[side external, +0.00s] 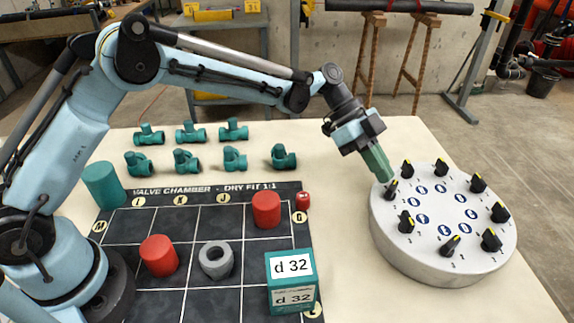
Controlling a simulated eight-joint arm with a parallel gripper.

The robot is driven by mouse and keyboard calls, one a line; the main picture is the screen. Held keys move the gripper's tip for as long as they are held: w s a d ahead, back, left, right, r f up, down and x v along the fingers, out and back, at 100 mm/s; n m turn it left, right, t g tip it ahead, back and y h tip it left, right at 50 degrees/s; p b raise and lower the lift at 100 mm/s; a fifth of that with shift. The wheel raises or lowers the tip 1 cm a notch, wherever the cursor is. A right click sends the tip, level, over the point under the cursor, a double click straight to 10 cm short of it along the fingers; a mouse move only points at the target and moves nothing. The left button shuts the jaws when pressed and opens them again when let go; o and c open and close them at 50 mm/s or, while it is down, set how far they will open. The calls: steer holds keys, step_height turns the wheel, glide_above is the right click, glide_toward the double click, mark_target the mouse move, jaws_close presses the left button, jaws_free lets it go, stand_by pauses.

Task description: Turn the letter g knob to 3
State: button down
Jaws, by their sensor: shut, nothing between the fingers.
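A round light-grey dial block (445,255) stands at the right of the table. Several black knobs with yellow marks ring its top, with small blue letter badges inside the ring. The letters are too small to read, so I cannot tell which knob is g. My gripper (383,176) reaches down from the upper left with its green fingers shut and empty. Its tips are close to the knob at the block's left rear edge (391,189). I cannot tell whether they touch it. The front knob (450,245) and front-left knob (406,222) stand clear of my gripper.
A dark gridded board (200,285) holds red cylinders (266,209), a grey ring (216,260) and a teal box marked d 32 (291,281). Several teal pipe fittings (186,160) stand behind it. The table between board and dial block is clear.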

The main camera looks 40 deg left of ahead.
steer(key=shift+w+d+m+g, duration=0.1)
steer(key=shift+w+m+g, duration=0.1)
steer(key=shift+m+g, duration=0.35)
steer(key=shift+w+d, duration=0.45)
steer(key=shift+w, duration=0.1)
steer(key=shift+w+d, duration=0.45)
steer(key=shift+d, duration=0.4)
steer(key=shift+s, duration=0.1)
stand_by(0.4)
